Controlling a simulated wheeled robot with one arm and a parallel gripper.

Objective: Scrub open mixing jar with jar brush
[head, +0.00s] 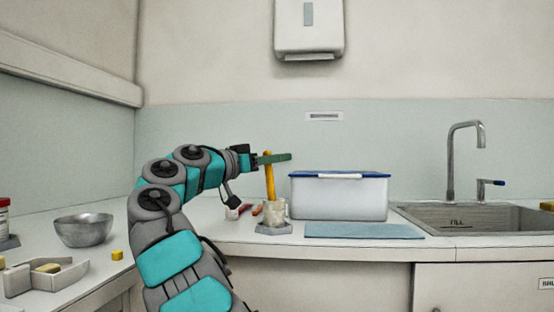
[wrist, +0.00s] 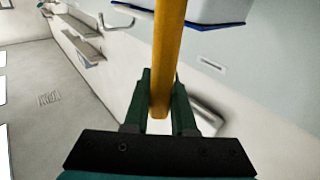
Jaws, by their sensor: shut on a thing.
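The jar brush shows as a straight yellow-orange handle (head: 269,178), upright with a slight tilt. My gripper (head: 277,158) has green fingers shut on the handle near its top. In the wrist view the handle (wrist: 169,50) runs between the green fingers (wrist: 160,105). The lower end of the brush goes down into or just behind the rim of a clear open jar (head: 273,214); its bristles cannot be made out. The jar stands upright on a grey base (head: 273,229) on the counter, below my gripper.
A lidded white bin (head: 338,200) stands close to the right of the jar, with a blue-grey mat (head: 363,231) before it. A sink (head: 470,217) with a tap (head: 452,160) is farther right. A metal bowl (head: 84,230) and grey tray (head: 45,279) are at left.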

